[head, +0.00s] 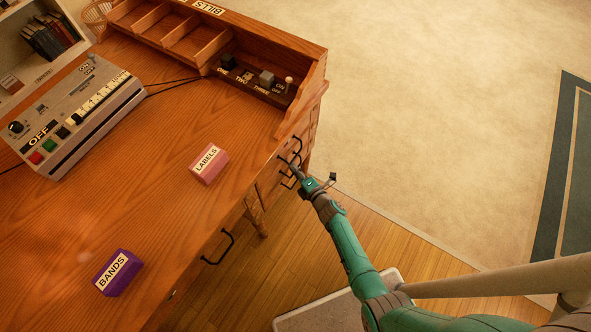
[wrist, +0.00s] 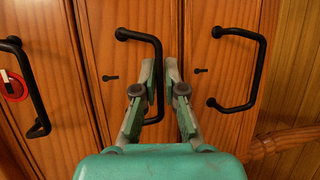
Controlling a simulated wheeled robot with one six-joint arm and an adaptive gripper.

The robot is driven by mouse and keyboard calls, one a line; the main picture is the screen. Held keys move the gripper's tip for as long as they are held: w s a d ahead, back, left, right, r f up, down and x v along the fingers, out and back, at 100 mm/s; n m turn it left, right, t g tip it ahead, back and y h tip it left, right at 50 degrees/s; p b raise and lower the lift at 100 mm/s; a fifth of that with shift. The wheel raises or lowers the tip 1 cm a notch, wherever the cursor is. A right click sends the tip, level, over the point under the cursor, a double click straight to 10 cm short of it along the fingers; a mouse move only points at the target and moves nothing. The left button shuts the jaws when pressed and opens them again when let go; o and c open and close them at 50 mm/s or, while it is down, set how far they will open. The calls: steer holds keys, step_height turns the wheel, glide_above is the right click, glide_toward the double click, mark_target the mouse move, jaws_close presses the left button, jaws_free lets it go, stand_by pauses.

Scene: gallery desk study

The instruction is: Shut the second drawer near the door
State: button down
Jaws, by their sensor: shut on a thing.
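The wooden desk's drawer fronts stand side by side in the wrist view. The middle drawer front (wrist: 122,62) has a black bar handle (wrist: 158,50). My gripper (wrist: 160,68) is shut on this handle, with one finger on each side of its bar. In the head view my gripper (head: 292,166) is at the desk's drawer side, below the top's edge. The right drawer front (wrist: 226,60) and its handle (wrist: 262,62) are free of the gripper. How far the held drawer stands out is hard to tell.
On the desk top (head: 120,190) are a pink LABELS box (head: 209,163), a purple BANDS box (head: 117,272), a button console (head: 75,115) and a switch strip (head: 250,82). Open carpet (head: 440,130) lies to the right.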

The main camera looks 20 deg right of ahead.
steer(key=shift+w, duration=0.1)
steer(key=c, duration=1.2)
jaws_free()
steer(key=shift+a, duration=0.1)
steer(key=shift+c, duration=0.2)
steer(key=v, duration=1.2)
